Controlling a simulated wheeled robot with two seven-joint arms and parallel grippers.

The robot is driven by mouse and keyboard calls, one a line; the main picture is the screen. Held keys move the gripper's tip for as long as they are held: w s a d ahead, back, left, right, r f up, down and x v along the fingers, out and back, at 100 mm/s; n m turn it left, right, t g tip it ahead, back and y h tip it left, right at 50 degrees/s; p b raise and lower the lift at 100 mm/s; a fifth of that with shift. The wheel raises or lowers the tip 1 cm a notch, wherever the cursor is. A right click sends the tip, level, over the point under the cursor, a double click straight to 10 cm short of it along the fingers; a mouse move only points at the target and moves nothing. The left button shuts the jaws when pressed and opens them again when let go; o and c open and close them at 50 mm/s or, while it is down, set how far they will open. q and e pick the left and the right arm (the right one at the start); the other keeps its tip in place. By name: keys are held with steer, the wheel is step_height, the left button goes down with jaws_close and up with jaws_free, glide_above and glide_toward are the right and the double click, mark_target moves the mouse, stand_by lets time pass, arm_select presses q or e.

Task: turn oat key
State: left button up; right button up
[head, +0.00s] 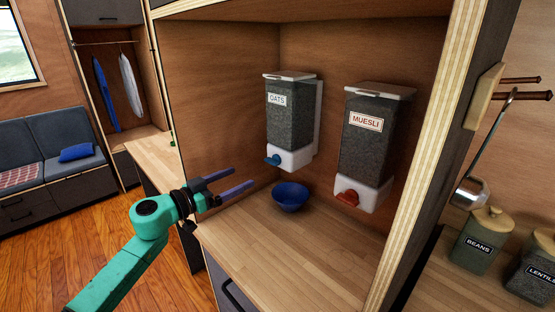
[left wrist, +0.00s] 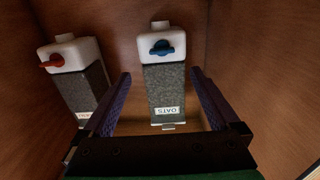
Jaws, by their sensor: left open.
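The oats dispenser (head: 290,115) hangs on the back wall of the wooden cubby, with a grey body and a white base. Its blue oat key (head: 273,160) sticks out at the front of the base. In the left wrist view the picture is upside down, and the blue key (left wrist: 161,47) lies beyond and between my fingers. My left gripper (head: 231,183) is open and empty, to the left of the key and lower in the head view, apart from it. A blue bowl (head: 290,197) stands on the shelf below the oats dispenser. My right gripper is not in view.
The muesli dispenser (head: 375,140) with its red key (head: 347,197) hangs to the right. The cubby's side panel (head: 435,120) bounds the right side. A ladle (head: 472,190) and jars (head: 480,240) are outside it. The shelf front (head: 290,255) is clear.

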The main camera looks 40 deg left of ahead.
arm_select(q)
glide_toward(269, 162)
steer(key=w, duration=0.6)
steer(key=w+d, duration=0.1)
steer(key=w, duration=0.1)
steer(key=shift+w, duration=0.6)
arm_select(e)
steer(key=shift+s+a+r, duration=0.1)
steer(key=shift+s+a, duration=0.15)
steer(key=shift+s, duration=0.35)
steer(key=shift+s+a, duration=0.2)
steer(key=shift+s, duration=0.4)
arm_select(q)
steer(key=shift+w, duration=0.15)
steer(key=c, duration=1.4)
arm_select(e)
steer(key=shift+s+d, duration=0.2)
arm_select(q)
steer(key=shift+m+p, duration=0.3)
steer(key=shift+p, duration=0.05)
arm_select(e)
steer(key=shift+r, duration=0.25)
